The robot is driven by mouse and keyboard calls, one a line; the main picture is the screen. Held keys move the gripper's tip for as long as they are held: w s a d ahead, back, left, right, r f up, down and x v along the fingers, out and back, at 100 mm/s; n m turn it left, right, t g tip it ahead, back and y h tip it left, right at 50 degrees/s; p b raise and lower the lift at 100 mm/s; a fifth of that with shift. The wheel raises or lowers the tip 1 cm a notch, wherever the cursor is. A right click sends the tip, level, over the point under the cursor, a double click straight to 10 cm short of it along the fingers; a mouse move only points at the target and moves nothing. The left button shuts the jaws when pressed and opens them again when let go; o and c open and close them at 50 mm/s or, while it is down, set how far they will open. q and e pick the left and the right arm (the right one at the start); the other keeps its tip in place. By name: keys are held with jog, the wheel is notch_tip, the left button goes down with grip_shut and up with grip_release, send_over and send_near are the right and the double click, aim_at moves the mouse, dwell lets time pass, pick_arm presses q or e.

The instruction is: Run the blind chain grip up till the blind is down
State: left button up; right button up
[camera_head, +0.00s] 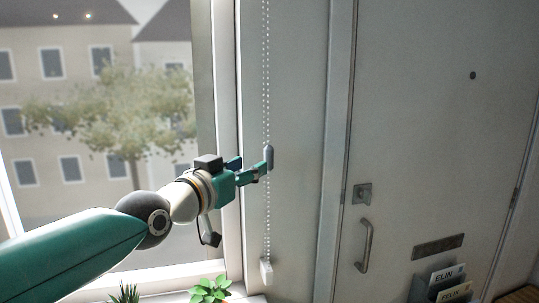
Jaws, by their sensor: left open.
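The blind chain (266,75) is a beaded loop hanging against the white wall strip beside the window. The chain grip (269,158) is a small grey piece on the chain, partly hidden by my gripper. My left gripper (265,165) reaches in from the left and is open, its fingertips at the grip; I cannot tell whether they touch it. The chain runs down to a small white holder (266,271) near the sill. The blind itself is not visible, and the window pane (90,140) shows uncovered. My right gripper is not in view.
A white door (430,130) with a handle (365,245) and a mail slot stands to the right. A rack with name cards (442,283) is at lower right. Green plants (210,289) stand at the bottom, below my left arm.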

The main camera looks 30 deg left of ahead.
aim_at(266, 158)
pick_arm(q)
jog(key=w, duration=0.3)
jog(key=w+p, duration=0.1)
jog(key=w, duration=0.5)
jog(key=shift+a, duration=0.4)
grip_shut()
